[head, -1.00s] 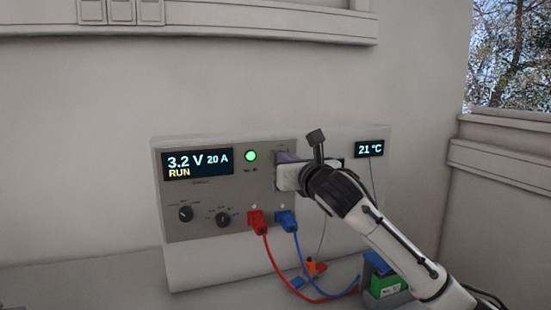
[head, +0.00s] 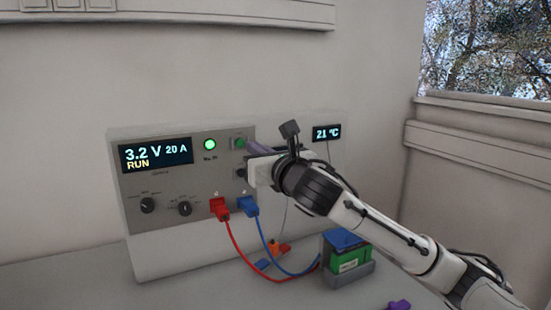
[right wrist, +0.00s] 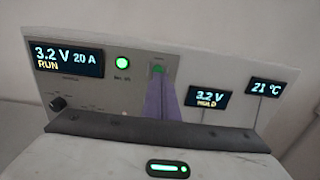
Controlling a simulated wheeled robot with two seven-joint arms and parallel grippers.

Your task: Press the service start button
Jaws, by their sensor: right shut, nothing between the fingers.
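A small green square button (head: 239,143) sits at the upper right of the grey cycler panel (head: 195,182), beside a lit round green lamp (head: 210,144). The button also shows in the right wrist view (right wrist: 159,69). My right gripper (head: 253,148) is shut and empty, its purple fingers pointing at the panel just right of the button in the head view. In the right wrist view the fingertips (right wrist: 158,82) overlap the button's lower edge; I cannot tell whether they touch. The panel display (head: 156,154) reads 3.2 V, 20 A, RUN. My left gripper is not in view.
Red (head: 219,208) and blue (head: 250,206) plugs with cables stick out below the gripper. A green battery with a blue top (head: 350,259) stands at the right. In the wrist view a small display (right wrist: 208,99) reads 3.2 V HOLD. A purple object (head: 399,305) lies in front.

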